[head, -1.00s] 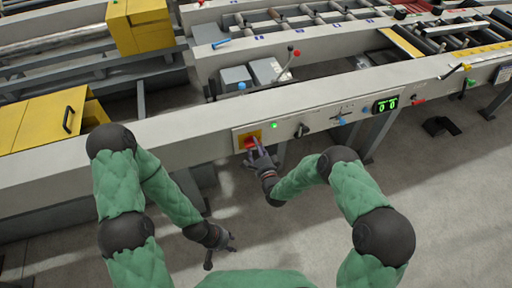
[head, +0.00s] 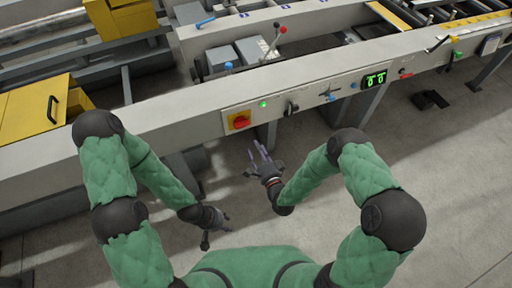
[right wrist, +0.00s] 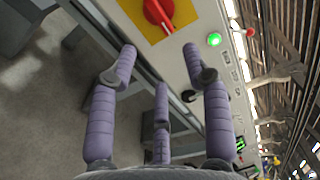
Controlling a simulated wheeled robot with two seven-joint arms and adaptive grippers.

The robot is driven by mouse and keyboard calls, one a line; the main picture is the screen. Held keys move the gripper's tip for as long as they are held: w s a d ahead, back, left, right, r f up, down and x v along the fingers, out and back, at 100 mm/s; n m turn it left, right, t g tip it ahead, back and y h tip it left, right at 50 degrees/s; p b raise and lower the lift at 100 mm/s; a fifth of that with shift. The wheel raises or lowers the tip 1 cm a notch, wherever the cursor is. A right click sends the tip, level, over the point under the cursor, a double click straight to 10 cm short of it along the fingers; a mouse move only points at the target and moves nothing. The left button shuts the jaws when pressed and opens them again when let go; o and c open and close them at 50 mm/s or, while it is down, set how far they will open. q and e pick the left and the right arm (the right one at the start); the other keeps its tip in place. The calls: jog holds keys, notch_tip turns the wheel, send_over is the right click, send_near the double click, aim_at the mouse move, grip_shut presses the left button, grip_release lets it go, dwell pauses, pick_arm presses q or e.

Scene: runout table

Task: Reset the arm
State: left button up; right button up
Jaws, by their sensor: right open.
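My right gripper (head: 259,153) is open and empty, just below and to the right of the red rotary switch (head: 240,121) in the head view. The switch sits on a yellow plate on the front panel of the machine. In the right wrist view the switch (right wrist: 157,12) is partly cut off by the top edge, beyond the three spread fingers of my right gripper (right wrist: 160,58), with a gap between them. My left gripper (head: 217,232) hangs low over the floor with its fingers apart, touching nothing.
The panel (head: 305,101) also carries a lit green lamp (head: 263,104), a black knob (head: 291,108) and a green digital display (head: 375,79). The machine's long grey beam (head: 155,127) runs across in front of me. The floor (head: 340,235) below is mostly clear.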

dwell(0.4)
jog(key=s+d+f+n+g+h+p, duration=0.2)
jog(key=s+d+f+n+g+p, duration=0.2)
jog(key=s+f+n+g, duration=0.5)
jog(key=s+f+g, duration=0.1)
jog(key=s+g, duration=0.2)
jog(key=s, duration=0.1)
jog(key=shift+s+d+g, duration=0.25)
jog(key=shift+s+g, duration=0.05)
jog(key=shift+s, duration=0.05)
jog(key=s+n+g, duration=0.1)
jog(key=s, duration=0.2)
jog(key=s+n+g, duration=0.1)
jog(key=s, duration=0.2)
jog(key=s+r+n+g, duration=0.1)
jog(key=s+g, duration=0.1)
jog(key=s, duration=0.1)
jog(key=shift+s+d+p, duration=0.25)
jog(key=shift+p, duration=0.15)
jog(key=shift+c, duration=0.3)
